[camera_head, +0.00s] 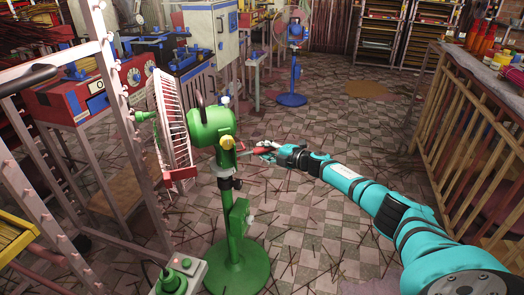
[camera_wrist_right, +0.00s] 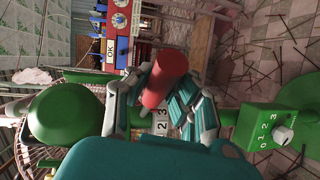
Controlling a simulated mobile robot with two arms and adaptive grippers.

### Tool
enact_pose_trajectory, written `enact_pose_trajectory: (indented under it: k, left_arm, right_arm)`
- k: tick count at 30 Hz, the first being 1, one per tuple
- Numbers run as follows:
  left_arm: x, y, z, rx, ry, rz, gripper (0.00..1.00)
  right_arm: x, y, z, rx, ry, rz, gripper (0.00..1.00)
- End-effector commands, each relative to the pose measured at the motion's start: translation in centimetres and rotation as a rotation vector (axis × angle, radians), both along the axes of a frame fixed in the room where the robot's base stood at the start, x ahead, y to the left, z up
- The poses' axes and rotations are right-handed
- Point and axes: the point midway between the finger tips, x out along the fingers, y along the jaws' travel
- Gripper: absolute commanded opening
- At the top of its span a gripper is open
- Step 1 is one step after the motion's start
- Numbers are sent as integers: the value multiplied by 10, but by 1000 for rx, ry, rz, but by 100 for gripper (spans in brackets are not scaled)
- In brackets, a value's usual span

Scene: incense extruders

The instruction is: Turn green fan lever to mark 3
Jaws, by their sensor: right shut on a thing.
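The green fan (camera_head: 211,127) stands upright on a round green base, with its pink cage facing left. My right gripper (camera_head: 264,150) reaches it from the right, just beside the neck below the motor housing. In the right wrist view, my right gripper (camera_wrist_right: 163,95) is shut on the red lever handle (camera_wrist_right: 170,70). A white plate (camera_wrist_right: 161,122) with the digits 2 and 3 shows between the fingers, with the handle's lower end close to the 3. The fingers hide the rest of the scale. My left gripper is not in view.
A green box (camera_wrist_right: 262,131) on the fan's post carries a white knob and the digits 0 to 3. A pale metal rack (camera_head: 120,110) stands close on the left. A wooden railing (camera_head: 470,150) runs along the right. A blue fan (camera_head: 293,60) stands behind.

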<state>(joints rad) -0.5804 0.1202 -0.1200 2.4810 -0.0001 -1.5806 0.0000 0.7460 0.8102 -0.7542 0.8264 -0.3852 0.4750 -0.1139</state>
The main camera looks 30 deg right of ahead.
Motion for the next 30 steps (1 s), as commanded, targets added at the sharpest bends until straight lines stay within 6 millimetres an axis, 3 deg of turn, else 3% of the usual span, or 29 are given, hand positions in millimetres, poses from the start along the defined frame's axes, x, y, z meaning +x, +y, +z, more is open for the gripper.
enact_pose_trajectory:
  k: [1, 2, 8, 20, 30]
  left_arm:
    - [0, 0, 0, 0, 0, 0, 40]
    - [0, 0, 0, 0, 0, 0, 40]
    - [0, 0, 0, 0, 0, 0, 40]
    - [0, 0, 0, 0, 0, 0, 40]
    - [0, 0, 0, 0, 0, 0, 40]
  right_arm:
    - [2, -1, 4, 7, -6, -6, 0]
    - [2, -2, 4, 7, -5, -7, 21]
    - [1, -1, 3, 4, -5, -4, 46]
    - [-9, -4, 2, 1, -1, -3, 46]
    - [-73, -26, 12, 2, 2, -3, 46]
